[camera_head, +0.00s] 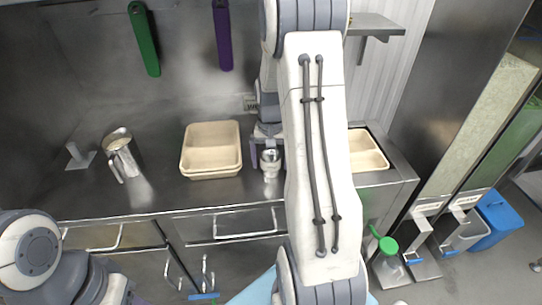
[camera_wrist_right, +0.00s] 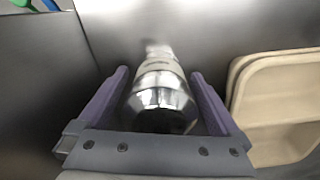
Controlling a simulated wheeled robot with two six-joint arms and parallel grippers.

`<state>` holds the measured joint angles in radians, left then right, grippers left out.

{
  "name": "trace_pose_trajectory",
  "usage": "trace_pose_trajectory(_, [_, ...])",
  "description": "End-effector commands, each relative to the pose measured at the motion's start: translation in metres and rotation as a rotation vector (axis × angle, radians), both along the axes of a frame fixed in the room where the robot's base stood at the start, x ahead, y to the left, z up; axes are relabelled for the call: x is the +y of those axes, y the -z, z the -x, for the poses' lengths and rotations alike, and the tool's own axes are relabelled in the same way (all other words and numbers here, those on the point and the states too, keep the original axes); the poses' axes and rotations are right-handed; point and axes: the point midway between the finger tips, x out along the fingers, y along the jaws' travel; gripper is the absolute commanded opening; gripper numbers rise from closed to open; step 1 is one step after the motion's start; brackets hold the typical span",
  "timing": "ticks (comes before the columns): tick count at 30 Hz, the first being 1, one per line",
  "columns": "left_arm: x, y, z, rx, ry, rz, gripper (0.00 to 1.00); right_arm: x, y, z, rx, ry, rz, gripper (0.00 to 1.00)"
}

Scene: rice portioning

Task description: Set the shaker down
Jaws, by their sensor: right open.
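The silver metal shaker (camera_head: 271,168) stands on the steel counter, just right of a tan container in the head view. My right gripper (camera_head: 267,150) is around it, one purple finger on each side. In the right wrist view the shiny shaker (camera_wrist_right: 162,92) lies between the open fingers of the right gripper (camera_wrist_right: 160,88), with a gap on both sides. Its far end is hard to make out. My left arm shows at the lower left of the head view, but its gripper cannot be seen.
A tan container (camera_head: 211,172) stands left of the shaker. Another tan container (camera_head: 371,151) is partly hidden behind my right arm. A metal pitcher (camera_head: 122,153) and a small metal stand (camera_head: 79,157) are at the left. The counter's front edge (camera_head: 150,213) runs below them.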

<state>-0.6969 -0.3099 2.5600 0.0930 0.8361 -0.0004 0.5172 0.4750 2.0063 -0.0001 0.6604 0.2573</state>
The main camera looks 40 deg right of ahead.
Motion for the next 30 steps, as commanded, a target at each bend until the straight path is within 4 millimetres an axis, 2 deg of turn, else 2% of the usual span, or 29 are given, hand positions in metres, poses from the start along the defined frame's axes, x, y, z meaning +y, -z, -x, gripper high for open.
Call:
trace_pose_trajectory(5, [0.0,-0.001,0.0,0.0,0.0,0.0,0.5,-0.001,-0.02,-0.001,-0.004,0.0,0.003,1.0])
trace_pose_trajectory(12, [0.0,0.0,0.0,0.0,0.0,0.0,0.5,-0.001,-0.072,-0.001,-0.006,0.0,0.003,1.0])
trace_pose_trajectory(18, [0.0,0.0,0.0,0.0,0.0,0.0,0.5,-0.001,-0.107,-0.001,-0.004,0.0,0.003,1.0])
trace_pose_trajectory(24, [0.0,0.0,0.0,0.0,0.0,0.0,0.5,0.0,-0.122,0.0,-0.001,0.0,0.001,1.0])
trace_pose_trajectory(30, [0.0,-0.001,0.0,0.0,0.0,0.0,0.5,0.005,-0.123,-0.001,-0.001,-0.015,0.0,1.0])
